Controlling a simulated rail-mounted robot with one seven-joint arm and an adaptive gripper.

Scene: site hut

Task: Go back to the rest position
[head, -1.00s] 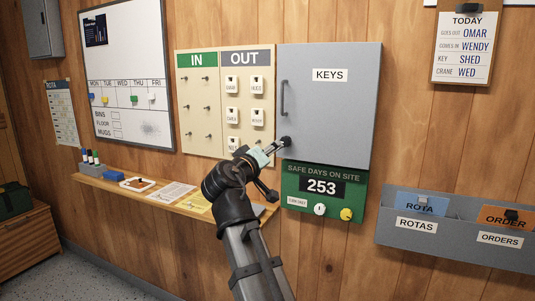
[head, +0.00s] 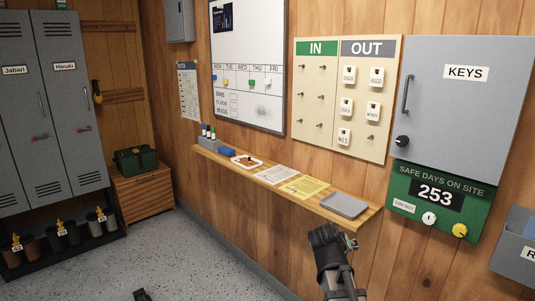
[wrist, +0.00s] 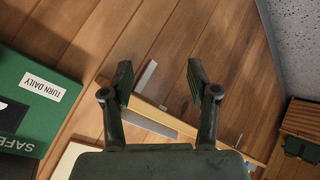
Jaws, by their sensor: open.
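My gripper (wrist: 158,78) is open in the wrist view, its two dark fingers spread with nothing between them. Beyond the fingers are the plank wall and part of the wooden shelf (wrist: 152,117). In the head view my arm rises from the bottom edge and ends just below the right part of the shelf (head: 298,203); the fingers are hard to make out there. The grey key cabinet (head: 460,105) is at the upper right with its door shut and its dark knob (head: 402,141) clear of my gripper.
The green safe-days board (head: 436,197) hangs below the cabinet, right of my arm. A grey tray (head: 344,205) lies on the shelf close to my arm. The in-out board (head: 341,98) is on the wall. Lockers (head: 48,110) stand far left, and open floor (head: 190,262) lies between.

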